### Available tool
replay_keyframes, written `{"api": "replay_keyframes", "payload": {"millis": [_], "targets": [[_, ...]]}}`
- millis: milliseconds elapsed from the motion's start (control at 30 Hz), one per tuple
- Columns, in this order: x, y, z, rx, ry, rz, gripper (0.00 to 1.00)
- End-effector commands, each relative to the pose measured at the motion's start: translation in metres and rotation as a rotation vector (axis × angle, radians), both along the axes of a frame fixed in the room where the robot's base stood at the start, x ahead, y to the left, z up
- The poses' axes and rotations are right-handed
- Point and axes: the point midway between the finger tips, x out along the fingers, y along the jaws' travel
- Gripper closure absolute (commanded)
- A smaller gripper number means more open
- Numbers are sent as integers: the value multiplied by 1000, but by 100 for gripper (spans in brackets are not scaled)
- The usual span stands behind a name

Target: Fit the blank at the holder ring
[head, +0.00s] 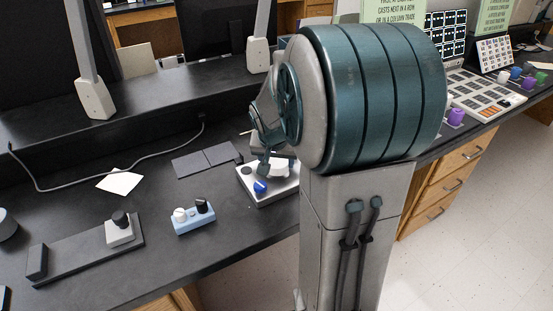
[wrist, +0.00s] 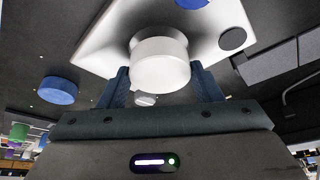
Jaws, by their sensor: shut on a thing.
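In the wrist view, a white round blank (wrist: 160,72) sits between the two dark blue fingers of my gripper (wrist: 162,88), which is shut on it. Beyond it is a white holder plate (wrist: 105,35), with a grey ring-like rim (wrist: 157,36) right behind the blank. I cannot tell whether blank and rim touch. In the head view, my gripper (head: 268,168) is low over the white holder plate (head: 277,197), partly hidden by my arm. The blank cannot be made out there.
A light blue block (head: 193,222) with a white and a black knob stands left of the plate. A dark tray (head: 80,258) carries a grey block (head: 119,234) with a black knob. Dark flat pads (head: 207,160) lie behind. Lamp stands (head: 95,98) rise at the back.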

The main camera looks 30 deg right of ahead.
Motion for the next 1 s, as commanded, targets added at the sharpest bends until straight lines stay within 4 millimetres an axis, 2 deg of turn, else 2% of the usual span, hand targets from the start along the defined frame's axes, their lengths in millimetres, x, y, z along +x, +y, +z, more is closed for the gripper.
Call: {"api": "replay_keyframes", "payload": {"millis": [533, 1000], "targets": [[0, 0, 0, -1, -1, 0, 69], [0, 0, -12, 0, 0, 0, 69]]}}
